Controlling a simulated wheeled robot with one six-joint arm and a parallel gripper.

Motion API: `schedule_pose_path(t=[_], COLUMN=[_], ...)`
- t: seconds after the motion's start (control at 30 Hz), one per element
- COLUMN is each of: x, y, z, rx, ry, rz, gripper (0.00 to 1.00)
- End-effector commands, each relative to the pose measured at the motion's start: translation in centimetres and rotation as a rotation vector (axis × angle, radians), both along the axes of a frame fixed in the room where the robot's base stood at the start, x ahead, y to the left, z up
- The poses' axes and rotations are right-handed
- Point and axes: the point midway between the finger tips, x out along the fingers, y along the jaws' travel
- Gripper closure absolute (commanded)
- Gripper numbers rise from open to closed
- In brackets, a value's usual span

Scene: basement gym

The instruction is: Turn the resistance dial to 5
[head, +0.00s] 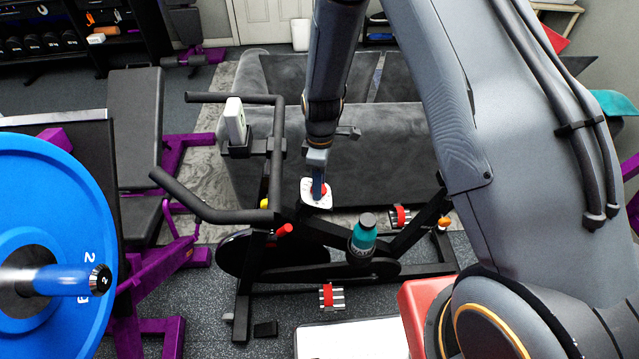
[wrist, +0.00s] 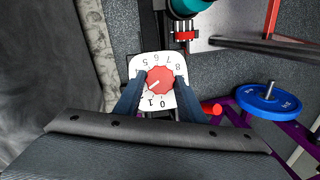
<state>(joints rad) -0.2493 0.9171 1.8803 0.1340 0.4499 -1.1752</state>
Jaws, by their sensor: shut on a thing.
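The resistance dial is a red, many-sided knob (wrist: 160,80) on a white number plate (wrist: 168,58) in the wrist view. The plate shows 0 and 1 at the bottom and 5 to 8 around the top. The numbers on the left are partly hidden by a finger. A pale pointer mark on the knob points to the lower left, around 2; the exact number is unclear. My gripper (wrist: 159,88) is shut on the knob, one finger on each side. In the head view my gripper (head: 319,188) reaches down to the white plate (head: 309,199) on the exercise bike.
The bike's handlebar (head: 225,214) is left of my gripper. A teal bottle (head: 364,234) stands on the bike frame, close on the right. A grey sofa (head: 385,150) is behind. A blue weight plate (head: 45,245) is at the left.

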Motion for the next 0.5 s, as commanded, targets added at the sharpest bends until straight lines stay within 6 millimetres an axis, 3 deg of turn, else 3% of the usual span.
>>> schedule_pose_path(t=[0.5], x=[0.39], y=[-0.12], z=[-0.22], rx=[0.004], ry=[0.105], rz=[-0.21], gripper=[0.86])
